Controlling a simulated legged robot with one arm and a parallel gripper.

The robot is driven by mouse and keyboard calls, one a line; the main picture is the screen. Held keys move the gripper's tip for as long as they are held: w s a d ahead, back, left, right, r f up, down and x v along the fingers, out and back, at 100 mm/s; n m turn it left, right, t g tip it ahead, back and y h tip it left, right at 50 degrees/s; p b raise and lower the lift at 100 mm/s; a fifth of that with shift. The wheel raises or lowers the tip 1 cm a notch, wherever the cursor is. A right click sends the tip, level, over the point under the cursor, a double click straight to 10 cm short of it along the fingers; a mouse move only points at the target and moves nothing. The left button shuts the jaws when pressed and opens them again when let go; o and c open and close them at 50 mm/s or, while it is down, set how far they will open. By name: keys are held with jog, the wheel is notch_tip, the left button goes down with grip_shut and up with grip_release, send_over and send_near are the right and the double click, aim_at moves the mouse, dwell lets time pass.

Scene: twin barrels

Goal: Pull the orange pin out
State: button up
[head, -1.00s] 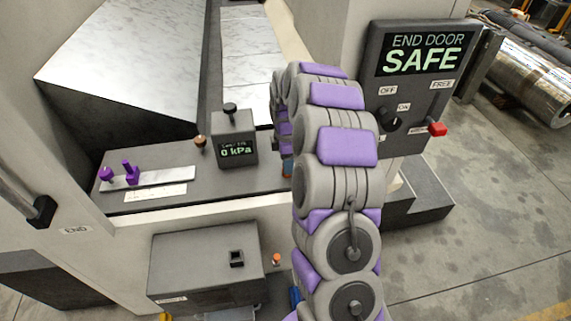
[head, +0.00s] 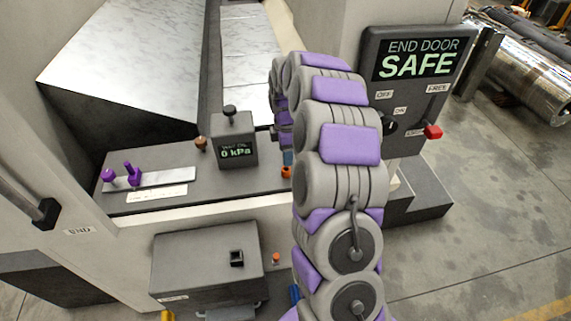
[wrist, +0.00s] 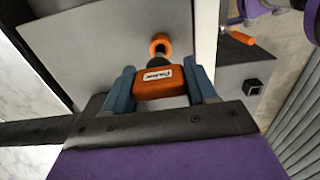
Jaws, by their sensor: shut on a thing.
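The orange pin shows in the wrist view as an orange grip (wrist: 160,82) with a white label. It lies between the blue fingers of my gripper (wrist: 163,90), which is shut on it. A short dark shaft runs from the grip toward an orange ring (wrist: 160,45) on the grey panel. I cannot tell how deep the shaft sits. In the head view my gripper (head: 287,157) is mostly hidden behind my arm. A bit of orange (head: 286,171) shows just below its blue finger; I cannot tell whether it is the grip or the ring.
A pressure gauge (head: 235,151) reading 0 kPa stands left of my gripper. A purple-handled plate (head: 160,178) lies further left. The END DOOR SAFE panel (head: 415,85) stands to the right.

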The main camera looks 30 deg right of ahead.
jog(key=shift+r+p, duration=0.6)
jog(key=shift+r, duration=0.9)
